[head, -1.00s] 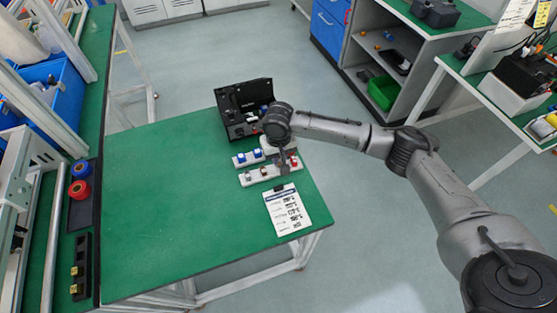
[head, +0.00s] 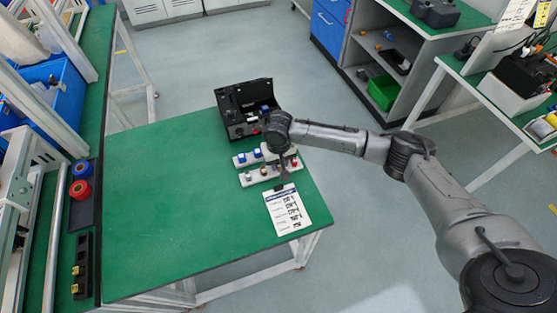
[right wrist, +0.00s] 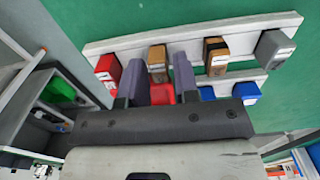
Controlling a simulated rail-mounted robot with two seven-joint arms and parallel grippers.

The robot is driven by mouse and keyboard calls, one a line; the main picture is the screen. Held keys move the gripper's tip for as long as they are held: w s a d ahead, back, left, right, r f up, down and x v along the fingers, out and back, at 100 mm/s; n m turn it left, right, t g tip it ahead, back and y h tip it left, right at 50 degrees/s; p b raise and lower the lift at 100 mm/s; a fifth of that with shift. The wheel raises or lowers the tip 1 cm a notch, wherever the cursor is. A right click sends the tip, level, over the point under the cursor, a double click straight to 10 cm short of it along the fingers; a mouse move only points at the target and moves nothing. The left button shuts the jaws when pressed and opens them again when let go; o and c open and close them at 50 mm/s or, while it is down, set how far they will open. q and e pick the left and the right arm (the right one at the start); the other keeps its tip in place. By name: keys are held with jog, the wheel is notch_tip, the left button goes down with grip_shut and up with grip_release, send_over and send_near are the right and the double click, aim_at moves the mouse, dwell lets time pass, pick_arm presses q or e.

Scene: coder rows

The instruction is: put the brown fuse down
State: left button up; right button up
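A light-brown fuse (right wrist: 157,58) stands on a white strip in the right wrist view, with its label showing. My right gripper (right wrist: 162,66) has its two fingers apart on either side of it, with a visible gap on the right. A second brown fuse (right wrist: 215,58), with a darker top, stands on the same strip to the right; in the head view a brown fuse (head: 263,171) shows beside the gripper (head: 283,178). The same strip bears a red fuse (right wrist: 107,68) and a grey fuse (right wrist: 272,48). My left gripper is not in view.
A second white strip (head: 240,162) with blue and red fuses lies behind. An open black case (head: 236,115) stands at the back.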

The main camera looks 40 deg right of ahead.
jog(key=shift+o, duration=1)
jog(key=shift+r+b, duration=0.35)
jog(key=shift+b, duration=0.15)
notch_tip(320, 180, up, 13)
jog(key=p, duration=0.2)
jog(key=shift+f+p, duration=0.2)
jog(key=shift+p, duration=0.2)
